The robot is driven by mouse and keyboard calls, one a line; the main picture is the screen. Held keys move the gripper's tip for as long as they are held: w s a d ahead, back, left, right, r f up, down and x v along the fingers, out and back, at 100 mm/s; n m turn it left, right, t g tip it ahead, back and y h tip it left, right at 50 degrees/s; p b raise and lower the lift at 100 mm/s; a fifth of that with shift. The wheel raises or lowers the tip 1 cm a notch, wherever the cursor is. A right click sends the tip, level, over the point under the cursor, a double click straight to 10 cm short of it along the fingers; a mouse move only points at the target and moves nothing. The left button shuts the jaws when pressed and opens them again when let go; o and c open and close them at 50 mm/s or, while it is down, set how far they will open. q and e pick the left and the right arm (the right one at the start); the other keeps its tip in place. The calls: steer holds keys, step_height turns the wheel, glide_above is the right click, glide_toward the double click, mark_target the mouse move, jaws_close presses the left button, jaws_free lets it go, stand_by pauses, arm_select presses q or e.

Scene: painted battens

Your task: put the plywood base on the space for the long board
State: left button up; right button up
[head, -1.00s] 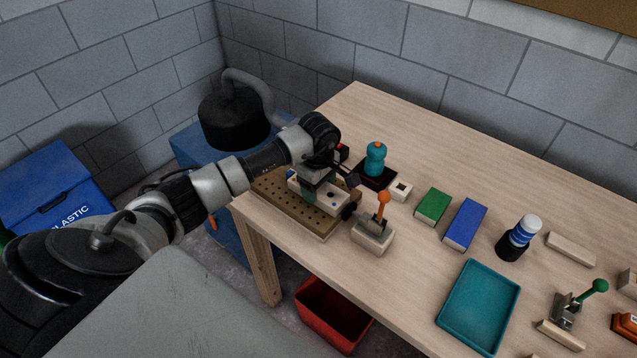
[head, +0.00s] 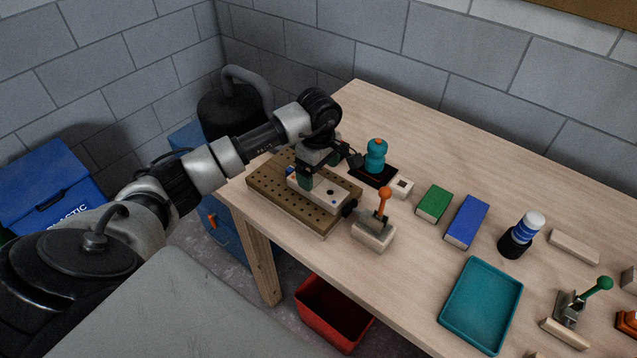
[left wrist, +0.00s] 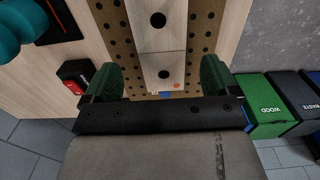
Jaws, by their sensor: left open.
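The plywood base (head: 327,194) is a pale wooden block with dark holes and an orange dot. It lies on the brown perforated board (head: 270,192) at the table's left end. It also shows in the left wrist view (left wrist: 158,45). My left gripper (head: 318,178) is over the base, open. In the left wrist view its two green-padded fingers (left wrist: 159,82) stand apart, one on each side of the base, with gaps between. I cannot tell the height of the fingertips over the board. No space marked for the long board can be made out. My right gripper is not in view.
An orange-knobbed block (head: 373,234) and a teal knob on a black plate (head: 376,162) stand close by. Green (head: 434,203) and blue (head: 466,222) blocks, a teal tray (head: 481,306) and a pale batten (head: 573,247) lie to the right. The back of the table is clear.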

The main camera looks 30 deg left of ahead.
mark_target(318, 185)
arm_select(q)
step_height(318, 185, up, 8)
steer(key=b, duration=0.1)
steer(key=shift+f+b, duration=0.2)
steer(key=shift+b, duration=0.1)
stand_by(0.3)
